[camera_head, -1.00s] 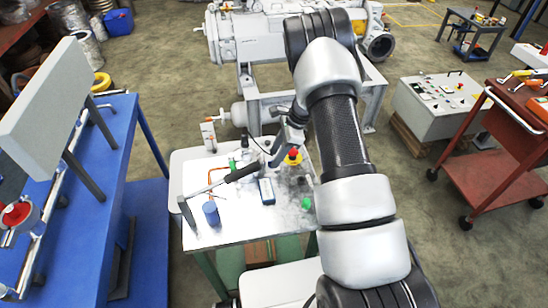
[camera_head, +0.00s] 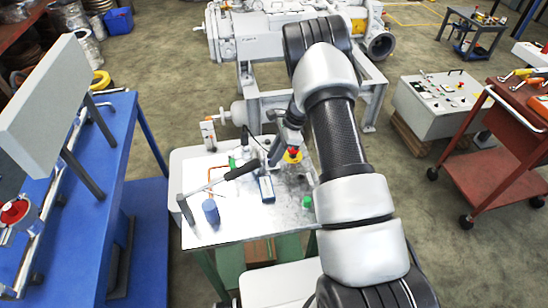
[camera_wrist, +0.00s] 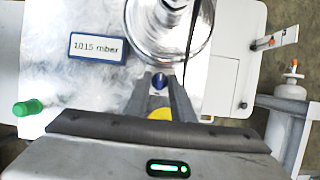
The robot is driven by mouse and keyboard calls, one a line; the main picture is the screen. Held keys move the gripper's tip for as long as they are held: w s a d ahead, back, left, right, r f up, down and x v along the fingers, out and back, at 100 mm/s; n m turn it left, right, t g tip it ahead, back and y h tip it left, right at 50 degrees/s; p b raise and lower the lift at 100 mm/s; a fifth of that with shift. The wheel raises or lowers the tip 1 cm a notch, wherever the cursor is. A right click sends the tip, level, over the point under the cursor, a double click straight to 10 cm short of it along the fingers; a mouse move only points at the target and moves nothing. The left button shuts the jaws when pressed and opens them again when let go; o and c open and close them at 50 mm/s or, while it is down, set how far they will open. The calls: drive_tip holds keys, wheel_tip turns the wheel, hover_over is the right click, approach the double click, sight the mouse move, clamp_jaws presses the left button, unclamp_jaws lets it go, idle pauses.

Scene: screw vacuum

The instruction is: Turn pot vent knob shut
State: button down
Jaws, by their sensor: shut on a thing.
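A small blue knob (camera_wrist: 158,82) shows between my fingertips in the wrist view, at the near edge of the round, shiny pot (camera_wrist: 170,45). I take it for the vent knob. My gripper (camera_wrist: 159,88) is shut on it. The fingers hide its sides, so its turn angle cannot be told. A yellow round part (camera_wrist: 160,113) lies between the fingers, partly hidden. In the head view my gripper is over the right part of the metal-topped table (camera_head: 240,222), close to a red and yellow part (camera_head: 293,155). The knob cannot be made out there.
A display (camera_wrist: 97,47) reads 1015 mbar. A green knob (camera_wrist: 28,107) is at the left of the wrist view. A blue cylinder (camera_head: 210,212) and a dark-handled rod (camera_head: 240,170) are on the table's left part. A blue bench (camera_head: 95,220) stands farther left.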

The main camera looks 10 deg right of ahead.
drive_tip(key=c, duration=1.6)
unclamp_jaws()
drive_tip(key=shift+o, duration=0.2)
drive_tip(key=shift+r, duration=0.1)
drive_tip(key=v, duration=1.7)
drive_tip(key=shift+r, duration=0.2)
